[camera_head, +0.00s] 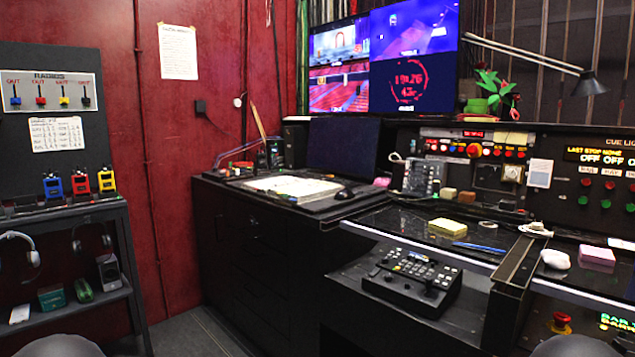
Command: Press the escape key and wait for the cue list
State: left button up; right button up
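No key marked escape can be made out, and no cue list shows. A black control unit with several small buttons (412,277) lies on the lower shelf of the desk. A small grey keypad or phone-like panel (422,177) stands at the back of the desk; its labels are too small to read. A dark, blank monitor (342,147) stands on the left desk top. A multi-picture screen (383,67) on the wall shows stage views and a red clock. Neither of my grippers is in view; only rounded dark shapes, apparently mine, show at the bottom edge.
A black desk (265,250) runs along the wall. A desk lamp (588,84), plant (492,90), yellow sticky pad (447,227), blue pen (480,247) and red emergency button (561,322) are at the right. A radio rack (70,210) stands left. The floor (190,338) between is clear.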

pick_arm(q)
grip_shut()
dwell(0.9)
